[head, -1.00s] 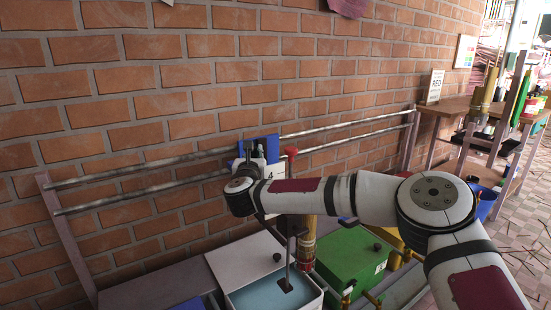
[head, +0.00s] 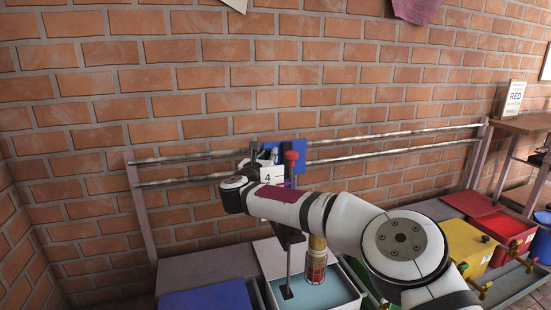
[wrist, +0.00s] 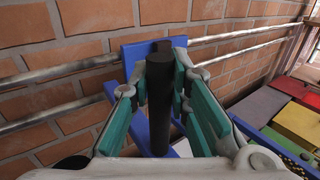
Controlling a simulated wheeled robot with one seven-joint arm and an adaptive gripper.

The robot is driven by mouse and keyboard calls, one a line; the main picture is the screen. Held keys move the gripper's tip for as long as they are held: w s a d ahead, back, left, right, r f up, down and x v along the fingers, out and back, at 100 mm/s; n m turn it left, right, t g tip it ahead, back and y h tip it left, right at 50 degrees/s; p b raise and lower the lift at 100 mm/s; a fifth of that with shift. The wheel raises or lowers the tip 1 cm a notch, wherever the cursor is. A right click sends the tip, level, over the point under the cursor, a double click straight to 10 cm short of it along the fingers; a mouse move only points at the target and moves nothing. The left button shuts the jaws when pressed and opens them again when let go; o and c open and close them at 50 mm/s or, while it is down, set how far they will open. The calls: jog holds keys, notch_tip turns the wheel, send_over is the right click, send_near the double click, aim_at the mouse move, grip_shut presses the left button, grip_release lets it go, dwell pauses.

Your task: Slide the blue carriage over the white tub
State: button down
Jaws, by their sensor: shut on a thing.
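The blue carriage (head: 296,150) sits on two horizontal metal rails along the brick wall. It also shows in the wrist view (wrist: 133,58). My gripper (wrist: 165,62) is shut on the carriage's upright black handle (wrist: 160,105), with green pads on both sides of it. In the head view my gripper (head: 257,152) is small and partly hidden by my wrist. A brass cylinder (head: 317,258) with a red band hangs below the carriage. The white tub (head: 350,301) is open with a blue inside. In the picture the cylinder's lower end overlaps the tub's right part; its height above it is unclear.
A blue tub (head: 205,298) stands left of the white one. A green tub (head: 360,276) is mostly behind my arm. Yellow (head: 462,246) and red (head: 497,225) tubs stand to the right. The upper rail (head: 395,135) is clear on both sides of the carriage.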

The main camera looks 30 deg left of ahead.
dwell(0.3)
jog(key=c, duration=1.5)
grip_release()
jog(key=v, duration=1.2)
